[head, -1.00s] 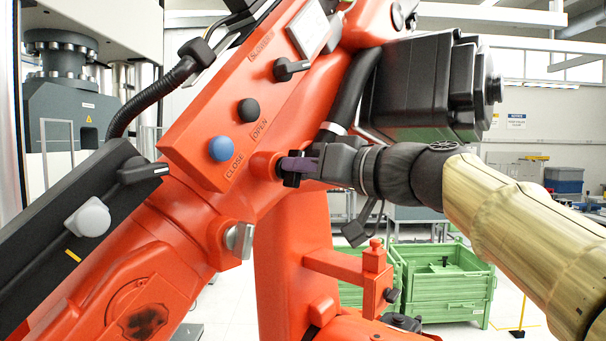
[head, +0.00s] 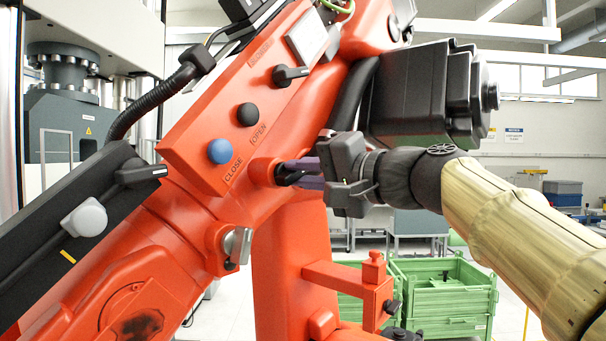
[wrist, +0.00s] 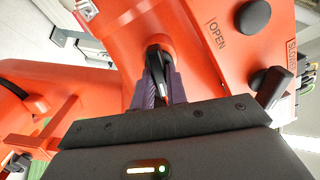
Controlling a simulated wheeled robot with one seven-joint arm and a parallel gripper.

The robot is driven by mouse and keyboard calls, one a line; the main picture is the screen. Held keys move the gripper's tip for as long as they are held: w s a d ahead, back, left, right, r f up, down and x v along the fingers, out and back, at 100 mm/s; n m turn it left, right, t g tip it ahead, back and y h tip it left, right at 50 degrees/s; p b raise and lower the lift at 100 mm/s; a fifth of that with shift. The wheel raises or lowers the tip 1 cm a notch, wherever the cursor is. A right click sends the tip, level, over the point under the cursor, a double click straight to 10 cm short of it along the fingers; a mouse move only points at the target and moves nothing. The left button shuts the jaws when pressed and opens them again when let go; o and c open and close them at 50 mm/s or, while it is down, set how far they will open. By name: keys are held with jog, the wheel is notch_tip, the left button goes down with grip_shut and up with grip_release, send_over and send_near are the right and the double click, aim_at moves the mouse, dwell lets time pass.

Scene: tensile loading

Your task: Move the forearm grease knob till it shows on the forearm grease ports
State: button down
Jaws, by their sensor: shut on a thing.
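The black forearm grease knob (head: 284,177) sits in a round orange boss on the sloping orange arm; no label naming it is readable. My gripper (head: 298,173) comes from the right, its purple fingers around the knob. In the wrist view, the fingers (wrist: 161,82) close on both sides of the black knob (wrist: 156,60), in front of the boss's dark opening. The fingers hide part of the knob. I cannot make out any marking of the grease ports.
A blue CLOSE button (head: 221,151), a black OPEN button (head: 247,114) and a black rotary switch (head: 289,75) sit on the panel above left. A silver knob (head: 237,245) is below left. A black motor housing (head: 425,92) is above my wrist. Green crates (head: 445,290) stand behind.

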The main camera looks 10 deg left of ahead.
jog(key=shift+m, duration=0.6)
jog(key=c, duration=1.4)
grip_release()
jog(key=shift+d, duration=0.1)
jog(key=b+v, duration=0.5)
jog(key=v, duration=1.2)
jog(key=shift+s, duration=0.15)
jog(key=shift+d+f, duration=0.1)
